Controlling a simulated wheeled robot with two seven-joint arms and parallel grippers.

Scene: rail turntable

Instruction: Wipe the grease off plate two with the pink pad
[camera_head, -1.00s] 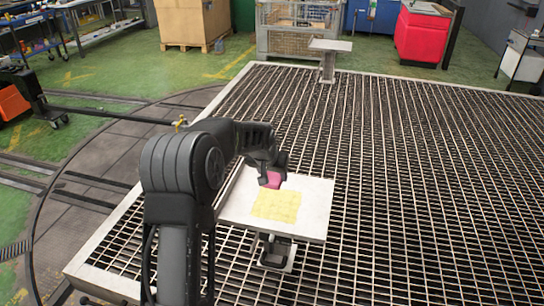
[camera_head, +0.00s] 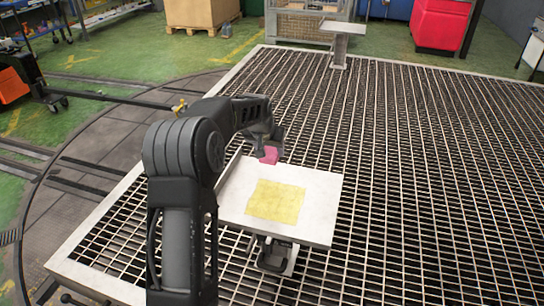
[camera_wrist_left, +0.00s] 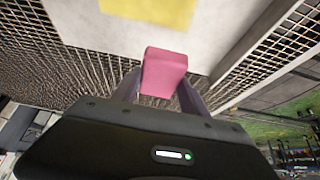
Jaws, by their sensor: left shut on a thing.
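My left gripper (camera_head: 268,150) is shut on the pink pad (camera_head: 270,155). It holds the pad near the far edge of a pale plate on a stand, and I cannot tell whether the pad touches the plate. The pale plate (camera_head: 318,205) carries a yellow patch of grease (camera_head: 275,201) on its middle left. In the left wrist view the pink pad (camera_wrist_left: 164,72) sits between the two fingers, with the yellow patch (camera_wrist_left: 150,10) beyond it on the plate (camera_wrist_left: 205,45). No number shows on the plate. My right gripper is not in view.
A second, smaller pale plate (camera_head: 344,27) stands on a post at the far side of the grating (camera_head: 430,150). A wire crate (camera_head: 300,24), a cardboard box (camera_head: 200,12) and a red bin (camera_head: 440,22) stand behind. The grating to the right is clear.

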